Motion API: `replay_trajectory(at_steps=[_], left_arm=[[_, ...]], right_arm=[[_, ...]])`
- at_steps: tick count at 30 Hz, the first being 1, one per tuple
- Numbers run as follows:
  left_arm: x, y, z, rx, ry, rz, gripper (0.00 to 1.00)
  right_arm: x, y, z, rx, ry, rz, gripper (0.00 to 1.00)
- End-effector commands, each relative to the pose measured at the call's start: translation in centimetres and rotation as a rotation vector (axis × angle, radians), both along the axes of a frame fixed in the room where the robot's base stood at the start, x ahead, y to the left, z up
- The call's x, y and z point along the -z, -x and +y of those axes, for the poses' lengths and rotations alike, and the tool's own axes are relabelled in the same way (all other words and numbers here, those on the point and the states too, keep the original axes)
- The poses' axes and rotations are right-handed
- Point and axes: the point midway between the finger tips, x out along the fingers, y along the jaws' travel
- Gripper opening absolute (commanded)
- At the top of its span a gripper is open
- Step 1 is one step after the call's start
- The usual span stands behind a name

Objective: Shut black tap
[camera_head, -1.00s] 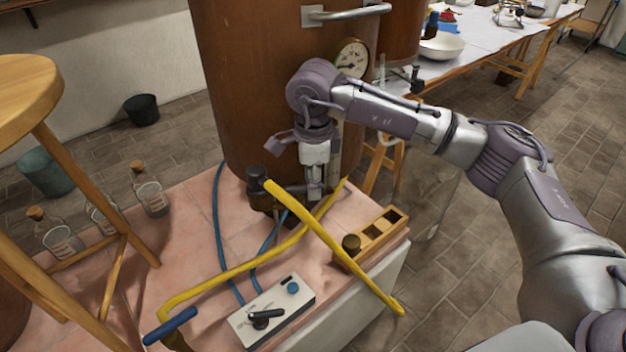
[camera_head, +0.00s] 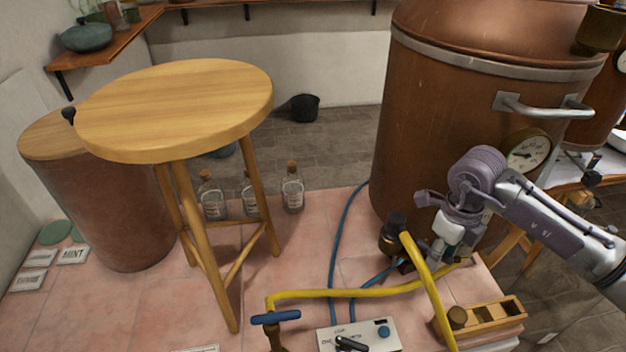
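A dark tap-like fitting with a black top (camera_head: 396,222) stands at the foot of the large copper vessel (camera_head: 440,120), beside the yellow hose. My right gripper (camera_head: 446,256) points down just right of this fitting, close to the vessel's base. Its fingertips are small and partly hidden, so I cannot tell whether it is open or touches anything. Another black tap-like part (camera_head: 592,179) shows at the far right, beyond the gauge. I cannot tell which one is the task's black tap. My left gripper is out of view.
A wooden stool (camera_head: 175,105) stands on the left of the pink tiles. The yellow hose (camera_head: 350,293), a control box (camera_head: 358,337) and a wooden rack (camera_head: 490,317) lie in front of the vessel. Glass bottles (camera_head: 292,188) stand behind the stool.

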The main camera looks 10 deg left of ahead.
Motion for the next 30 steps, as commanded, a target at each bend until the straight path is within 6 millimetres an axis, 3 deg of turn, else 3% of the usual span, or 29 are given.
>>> replay_trajectory(at_steps=[1,14,17,30], left_arm=[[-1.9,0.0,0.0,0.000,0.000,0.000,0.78],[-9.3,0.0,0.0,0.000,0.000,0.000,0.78],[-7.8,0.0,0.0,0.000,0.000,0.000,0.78],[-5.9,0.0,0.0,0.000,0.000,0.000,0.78]], right_arm=[[-0.8,0.3,0.3,0.064,-0.001,0.005,0.43],[-0.8,1.1,2.2,0.662,-0.001,0.006,0.43],[-1.7,0.8,2.2,0.682,-0.004,-0.004,0.43],[-10.6,0.8,2.3,0.679,-0.003,-0.005,0.43]])
